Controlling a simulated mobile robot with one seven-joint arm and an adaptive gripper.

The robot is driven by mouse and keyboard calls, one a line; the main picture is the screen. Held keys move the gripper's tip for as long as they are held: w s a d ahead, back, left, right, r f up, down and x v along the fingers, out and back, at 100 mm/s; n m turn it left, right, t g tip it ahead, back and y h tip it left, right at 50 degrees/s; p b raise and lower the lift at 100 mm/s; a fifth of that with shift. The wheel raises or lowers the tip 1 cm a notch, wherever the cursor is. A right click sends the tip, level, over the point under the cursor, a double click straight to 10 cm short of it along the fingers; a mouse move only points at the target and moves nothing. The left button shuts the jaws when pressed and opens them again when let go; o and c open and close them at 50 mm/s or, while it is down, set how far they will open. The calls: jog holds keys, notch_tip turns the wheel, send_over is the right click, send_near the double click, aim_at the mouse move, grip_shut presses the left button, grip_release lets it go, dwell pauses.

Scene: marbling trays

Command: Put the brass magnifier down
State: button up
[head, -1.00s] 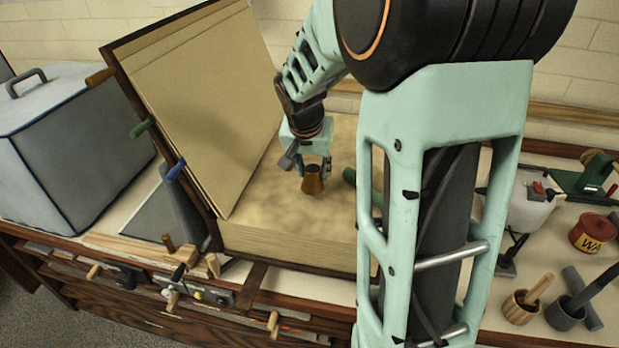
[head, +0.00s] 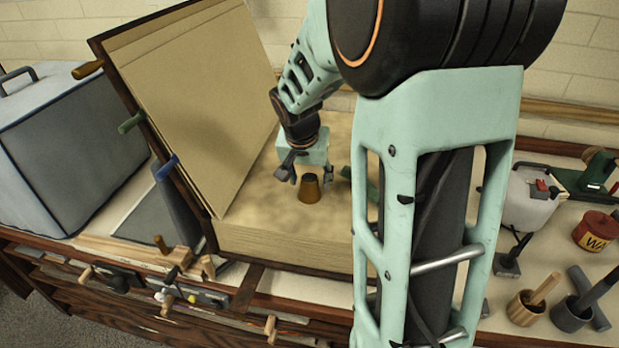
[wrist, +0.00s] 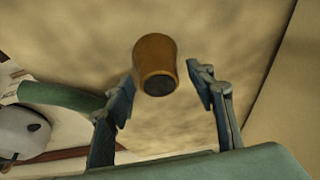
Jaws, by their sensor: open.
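The brass magnifier (head: 310,188) is a small brass-brown, cup-shaped piece with a dark end. It stands on the tan sheets (head: 275,215) stacked in the open wooden case. My gripper (head: 311,177) is open just above and behind it in the head view. In the wrist view the magnifier (wrist: 157,62) shows ahead of and between the two spread fingertips (wrist: 164,92), with a gap on each side. The lower part of my gripper's fingers is partly behind the magnifier in the head view.
The case's raised lid (head: 185,110) leans up at the left. A green handle-like thing (wrist: 62,95) lies beside the gripper. A grey covered box (head: 70,150) stands far left.

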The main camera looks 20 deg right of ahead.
jog(key=shift+r, duration=0.45)
jog(key=v, duration=1.1)
jog(key=shift+s+r+p, duration=0.15)
jog(key=shift+r+p, duration=0.05)
jog(key=shift+p, duration=0.1)
